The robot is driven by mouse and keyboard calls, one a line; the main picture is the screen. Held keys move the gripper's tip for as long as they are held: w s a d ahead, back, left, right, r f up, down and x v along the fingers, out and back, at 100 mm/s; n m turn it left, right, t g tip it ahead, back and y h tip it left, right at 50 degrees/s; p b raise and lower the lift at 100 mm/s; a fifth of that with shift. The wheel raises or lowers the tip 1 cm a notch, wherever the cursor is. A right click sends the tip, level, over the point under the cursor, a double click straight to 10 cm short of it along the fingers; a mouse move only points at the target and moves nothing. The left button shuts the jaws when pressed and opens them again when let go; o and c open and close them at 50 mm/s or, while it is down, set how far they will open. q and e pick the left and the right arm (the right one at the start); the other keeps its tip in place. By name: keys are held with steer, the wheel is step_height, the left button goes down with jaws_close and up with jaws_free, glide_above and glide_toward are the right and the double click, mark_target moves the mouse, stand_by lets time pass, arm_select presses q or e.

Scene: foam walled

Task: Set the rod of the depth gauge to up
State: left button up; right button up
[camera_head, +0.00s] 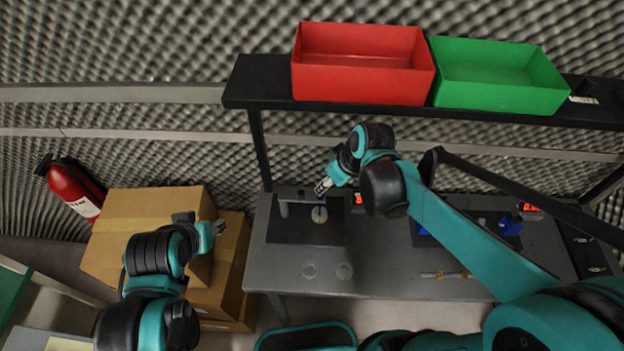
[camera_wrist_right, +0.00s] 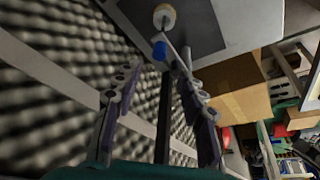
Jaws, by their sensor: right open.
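The depth gauge (camera_head: 284,205) stands on a dark mat at the left of the grey table, with a post and a thin side arm. Its upright rod shows over a pale round disc (camera_head: 320,219). In the right wrist view the rod carries a blue cap (camera_wrist_right: 160,50), with the disc (camera_wrist_right: 164,14) beyond it. My right gripper (camera_head: 321,187) is just above the rod; its open fingers (camera_wrist_right: 158,92) are apart, with the blue cap beyond their tips. I see no contact. My left gripper (camera_head: 220,228) is over the cardboard boxes, away from the gauge; its finger gap is unclear.
A black shelf (camera_head: 262,82) with a red bin (camera_head: 362,88) and a green bin (camera_head: 498,92) spans the table's back. Blue devices (camera_head: 509,225) stand at the right. Cardboard boxes (camera_head: 150,208) are left of the table. The table's front middle is mostly clear.

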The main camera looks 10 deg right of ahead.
steer(key=b, duration=0.3)
glide_above(320, 204)
steer(key=f, duration=0.7)
steer(key=shift+d, duration=0.2)
jaws_close()
